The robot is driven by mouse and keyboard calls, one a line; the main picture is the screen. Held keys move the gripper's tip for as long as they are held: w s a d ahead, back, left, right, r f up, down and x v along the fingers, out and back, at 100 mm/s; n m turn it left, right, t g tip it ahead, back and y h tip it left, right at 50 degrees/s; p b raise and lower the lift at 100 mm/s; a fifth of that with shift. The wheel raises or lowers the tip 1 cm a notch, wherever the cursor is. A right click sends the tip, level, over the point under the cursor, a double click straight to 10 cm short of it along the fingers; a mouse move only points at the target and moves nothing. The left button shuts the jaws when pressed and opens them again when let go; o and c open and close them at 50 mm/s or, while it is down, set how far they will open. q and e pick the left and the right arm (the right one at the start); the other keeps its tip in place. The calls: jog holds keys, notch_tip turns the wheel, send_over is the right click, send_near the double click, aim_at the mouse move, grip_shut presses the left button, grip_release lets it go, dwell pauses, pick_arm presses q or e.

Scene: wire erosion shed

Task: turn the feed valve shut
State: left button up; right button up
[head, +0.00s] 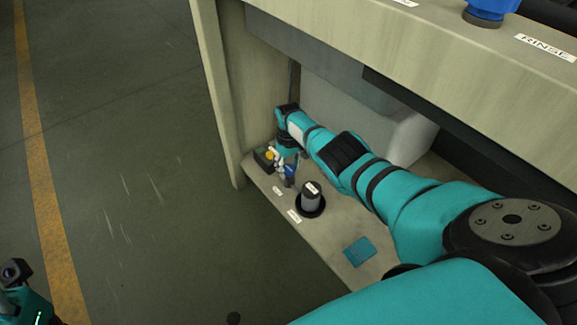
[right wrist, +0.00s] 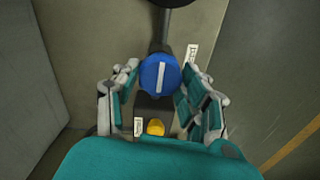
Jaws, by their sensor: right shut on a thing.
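A blue round valve knob (right wrist: 159,74) with a white bar across its top sits on a dark pipe (right wrist: 159,32) in the right wrist view. The bar lies roughly in line with the pipe. My right gripper (head: 284,163) reaches down to it on the low shelf, with its fingers on both sides of the knob and shut on it. In the head view, part of the blue knob (head: 291,171) shows beside the fingers. The white label (right wrist: 191,54) beside it is not readable. My left gripper (head: 14,284) is partly in view at the lower left; its fingers are not clear.
A yellow part (head: 270,156) sits close beside the valve. A blue fitting (head: 490,11) and a RINSE label (head: 545,46) are on the upper ledge. The floor at left is clear.

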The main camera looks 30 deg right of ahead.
aim_at(289, 168)
dwell(0.3)
jog(key=o, duration=1.2)
jog(key=shift+r, duration=0.1)
jog(key=shift+w+r, duration=0.1)
jog(key=shift+r, duration=0.5)
notch_tip(289, 168, up, 11)
jog(key=shift+f, duration=0.15)
